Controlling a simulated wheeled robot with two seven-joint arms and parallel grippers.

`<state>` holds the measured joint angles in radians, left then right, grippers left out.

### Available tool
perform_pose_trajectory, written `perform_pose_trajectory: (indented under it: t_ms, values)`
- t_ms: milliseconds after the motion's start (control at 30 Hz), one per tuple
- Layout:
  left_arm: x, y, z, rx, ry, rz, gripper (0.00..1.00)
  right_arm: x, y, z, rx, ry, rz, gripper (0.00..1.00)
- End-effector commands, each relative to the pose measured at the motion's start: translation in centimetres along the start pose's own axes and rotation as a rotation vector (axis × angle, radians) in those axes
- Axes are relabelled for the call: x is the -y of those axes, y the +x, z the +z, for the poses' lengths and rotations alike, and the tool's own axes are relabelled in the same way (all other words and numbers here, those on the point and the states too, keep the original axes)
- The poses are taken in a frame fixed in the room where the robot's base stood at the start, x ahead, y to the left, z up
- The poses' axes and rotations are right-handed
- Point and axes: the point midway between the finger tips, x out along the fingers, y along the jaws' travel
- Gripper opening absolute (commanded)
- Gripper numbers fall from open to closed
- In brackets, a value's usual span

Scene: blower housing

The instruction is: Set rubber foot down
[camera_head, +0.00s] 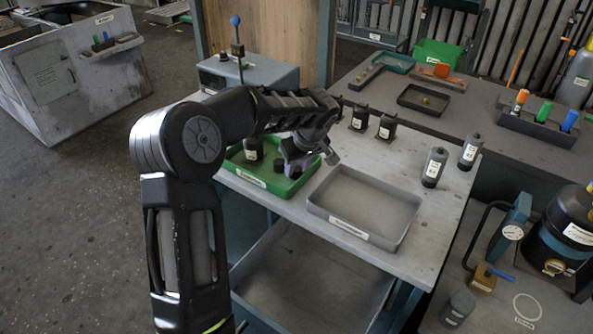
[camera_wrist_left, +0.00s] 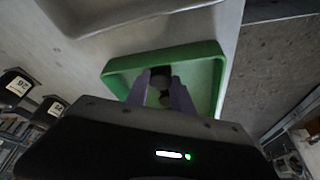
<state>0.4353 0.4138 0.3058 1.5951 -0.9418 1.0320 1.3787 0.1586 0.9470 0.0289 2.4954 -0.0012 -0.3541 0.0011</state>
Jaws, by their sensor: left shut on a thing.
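My left gripper (camera_head: 290,168) is at the green tray (camera_head: 247,179), low over its right part. It is shut on a small dark piece, which I take for the rubber foot (camera_head: 279,165). In the left wrist view the purple fingers reach into the green tray (camera_wrist_left: 207,50), with a dark piece (camera_wrist_left: 160,73) between their tips. Whether the foot touches the tray floor cannot be told. A black labelled part (camera_head: 252,149) stands in the tray, left of the gripper. My right gripper is not in view.
A grey tray (camera_head: 321,213) lies just right of the green one on the table. Black labelled parts (camera_head: 387,127) stand behind, and grey bottles (camera_head: 435,166) stand at the right. A grey box (camera_head: 265,72) is at the back left.

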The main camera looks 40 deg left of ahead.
Motion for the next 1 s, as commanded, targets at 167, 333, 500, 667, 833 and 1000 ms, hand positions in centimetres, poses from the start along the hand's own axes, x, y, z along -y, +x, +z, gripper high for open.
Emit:
perform_pose_trajectory:
  t_ms: [167, 333, 500, 667, 833, 1000]
  values:
    - [0.0, 0.1, 0.0, -0.001, -0.001, 0.001, 0.00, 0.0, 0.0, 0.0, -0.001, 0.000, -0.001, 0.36]
    - [0.0, 0.3, 0.1, -0.001, -0.001, 0.001, 0.00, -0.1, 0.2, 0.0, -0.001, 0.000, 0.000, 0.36]
    - [0.0, 0.4, 0.1, -0.001, -0.001, 0.000, 0.34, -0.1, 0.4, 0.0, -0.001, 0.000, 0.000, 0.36]
    - [0.0, 0.4, 0.1, -0.001, -0.001, 0.000, 0.37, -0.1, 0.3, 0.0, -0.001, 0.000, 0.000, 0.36]
    - [0.0, 0.3, 0.1, -0.001, -0.002, 0.000, 0.37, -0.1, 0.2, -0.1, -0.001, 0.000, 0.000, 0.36]
    - [-0.1, -0.8, -0.1, -0.002, -0.001, 0.002, 0.37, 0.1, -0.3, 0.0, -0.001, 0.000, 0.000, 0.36]
